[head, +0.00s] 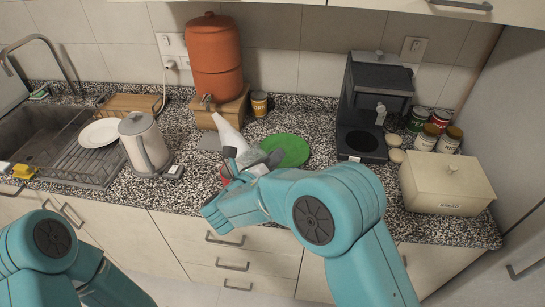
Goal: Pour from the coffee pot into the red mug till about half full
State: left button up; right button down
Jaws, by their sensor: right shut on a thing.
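My right gripper (240,165) is over the front of the counter, left of the middle, largely hidden by its own teal arm. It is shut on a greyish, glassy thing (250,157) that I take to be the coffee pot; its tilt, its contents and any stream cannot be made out. A small red patch (224,173), likely the red mug, shows just left of the gripper; its inside and fill level are hidden. My left arm shows at the lower left, but its gripper is out of view.
A kettle (145,145) stands left, by the dish rack (80,165) and sink. The coffee maker (374,95), jars (429,137) and cream bread box (447,182) stand right.

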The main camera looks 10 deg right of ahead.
jog(key=shift+w+a+f+n+p, duration=0.15)
jog(key=shift+w+a+n+p, duration=0.15)
jog(key=shift+n+p, duration=0.15)
dwell(1.1)
